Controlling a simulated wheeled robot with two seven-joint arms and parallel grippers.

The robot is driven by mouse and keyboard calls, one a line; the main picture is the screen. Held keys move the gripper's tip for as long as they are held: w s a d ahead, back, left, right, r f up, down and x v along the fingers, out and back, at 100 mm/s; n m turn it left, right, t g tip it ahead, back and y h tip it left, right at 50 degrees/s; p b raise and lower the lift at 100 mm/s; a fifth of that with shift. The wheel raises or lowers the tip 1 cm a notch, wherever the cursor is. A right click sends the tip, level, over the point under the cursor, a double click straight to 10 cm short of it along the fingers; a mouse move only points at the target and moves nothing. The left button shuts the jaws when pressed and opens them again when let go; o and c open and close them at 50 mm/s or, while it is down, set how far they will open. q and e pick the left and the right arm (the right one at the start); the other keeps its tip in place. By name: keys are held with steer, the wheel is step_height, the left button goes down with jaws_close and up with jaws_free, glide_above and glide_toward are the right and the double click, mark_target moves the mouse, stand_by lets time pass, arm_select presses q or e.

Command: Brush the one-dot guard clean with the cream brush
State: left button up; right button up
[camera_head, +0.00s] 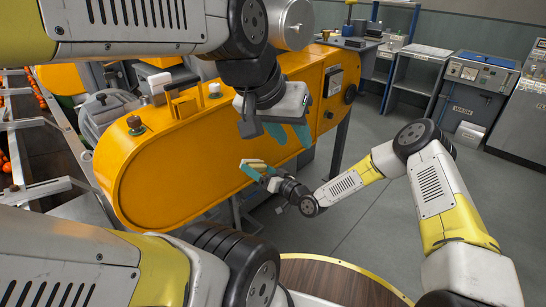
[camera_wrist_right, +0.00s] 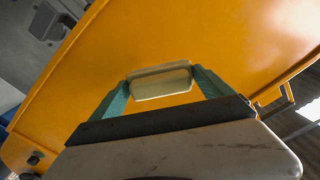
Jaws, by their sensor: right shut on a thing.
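A large orange guard (camera_head: 190,165) with rounded ends covers the machine's side; it fills much of the right wrist view (camera_wrist_right: 235,50). I cannot make out a dot mark on it. My right gripper (camera_head: 256,168) is shut on the cream brush (camera_head: 252,162), in front of the guard's lower edge. In the right wrist view the brush (camera_wrist_right: 160,82) is a cream block between two teal fingers, facing the orange surface. I cannot tell whether it touches; its bristles are hidden. My left gripper (camera_head: 291,140) hangs near the guard's right part, its teal fingers apart and empty.
Knobs and caps (camera_head: 135,123) stand along the guard's top. A conveyor with orange fruit (camera_head: 40,98) runs at the left. A round brown table (camera_head: 320,285) is at the front. Grey cabinets (camera_head: 470,85) line the back right. Grey floor (camera_head: 365,115) is open between.

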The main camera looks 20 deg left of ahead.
steer(key=shift+d, duration=0.1)
steer(key=shift+v, duration=1.4)
